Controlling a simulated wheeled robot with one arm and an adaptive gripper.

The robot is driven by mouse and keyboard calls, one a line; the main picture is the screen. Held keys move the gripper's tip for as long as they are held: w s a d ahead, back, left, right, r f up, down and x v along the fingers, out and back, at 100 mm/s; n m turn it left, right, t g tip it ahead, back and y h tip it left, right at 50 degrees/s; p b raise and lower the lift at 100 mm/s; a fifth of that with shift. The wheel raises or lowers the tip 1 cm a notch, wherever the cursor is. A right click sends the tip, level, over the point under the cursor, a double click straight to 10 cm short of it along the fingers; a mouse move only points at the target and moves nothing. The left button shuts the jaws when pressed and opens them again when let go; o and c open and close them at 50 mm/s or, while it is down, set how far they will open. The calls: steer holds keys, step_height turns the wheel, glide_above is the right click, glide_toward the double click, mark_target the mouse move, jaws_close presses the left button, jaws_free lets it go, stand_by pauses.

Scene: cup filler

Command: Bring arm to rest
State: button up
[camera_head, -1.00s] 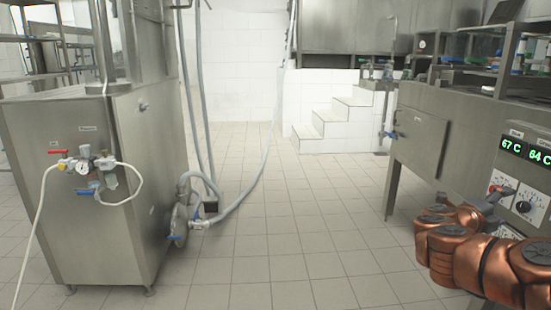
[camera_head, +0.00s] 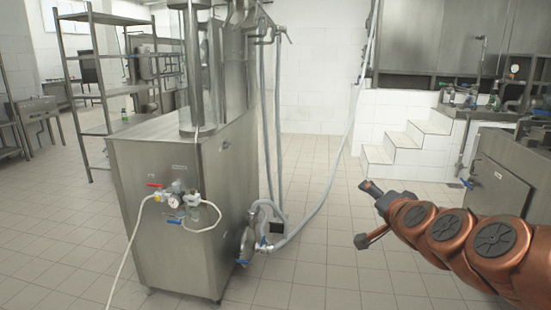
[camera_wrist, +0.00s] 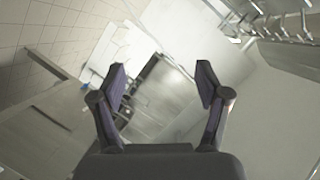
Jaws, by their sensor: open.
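My arm reaches in from the right edge of the head view, with copper-coloured links. My gripper (camera_head: 366,213) is at its end, over the tiled floor, right of the steel filling machine. In the wrist view my gripper (camera_wrist: 160,88) shows two dark fingers spread wide apart. Nothing is between them, and it touches nothing that I can see. The wrist view is tilted and shows steel furniture and pale walls beyond the fingers.
The steel machine (camera_head: 175,235) with valves and a white hose stands left of centre. Grey hoses (camera_head: 345,140) hang behind it. White steps (camera_head: 400,155) and a steel cabinet (camera_head: 495,185) are at the right. Tiled floor (camera_head: 330,270) between is clear. A steel rack (camera_head: 90,75) stands back left.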

steer(key=s+a+n+g+y+p, duration=0.3)
steer(key=s+a+n+g+p, duration=0.5)
steer(key=s+a, duration=0.4)
steer(key=s+d+r+g+h+p, duration=0.1)
steer(key=s+g+p, duration=0.2)
steer(key=s, duration=0.6)
steer(key=s+d+r+n+g+h+p, duration=0.1)
steer(key=s+d+g+p, duration=0.1)
steer(key=s+p, duration=0.3)
steer(key=s+d+r+n+g+h+p, duration=0.1)
steer(key=s+d+g+p, duration=0.1)
steer(key=s, duration=1.1)
steer(key=shift+s+d+g+h+p, duration=0.25)
steer(key=shift+g+h+p, duration=0.15)
steer(key=shift+g+p, duration=0.6)
